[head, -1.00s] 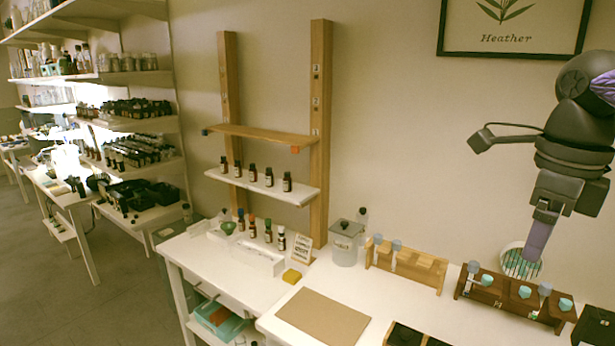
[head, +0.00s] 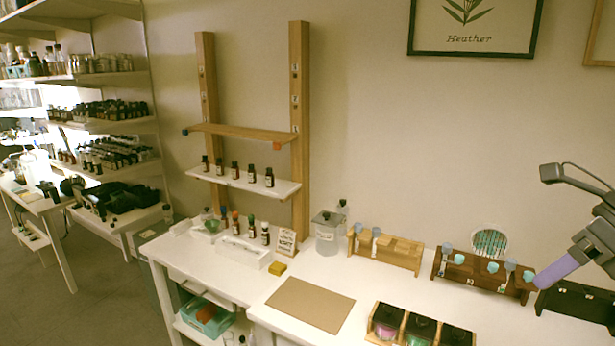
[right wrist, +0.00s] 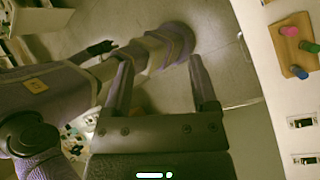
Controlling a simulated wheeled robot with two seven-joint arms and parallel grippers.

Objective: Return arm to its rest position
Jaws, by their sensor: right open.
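My right gripper (head: 555,272) is at the right edge of the head view, in front of the dark wooden rack, with its purple-tipped finger pointing down and left. In the right wrist view, its two dark fingers (right wrist: 162,85) are spread apart with only floor and parts of my own body behind the gap. It is open and holds nothing. My left gripper does not show clearly in either view.
The dark rack (head: 462,275) with teal-capped vials and a lighter rack (head: 388,259) stand along the wall. An open box with jars (head: 371,331), a brown mat (head: 312,303) and a glass jar (head: 326,240) are on the white table. Small bottles line a shelf (head: 222,180).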

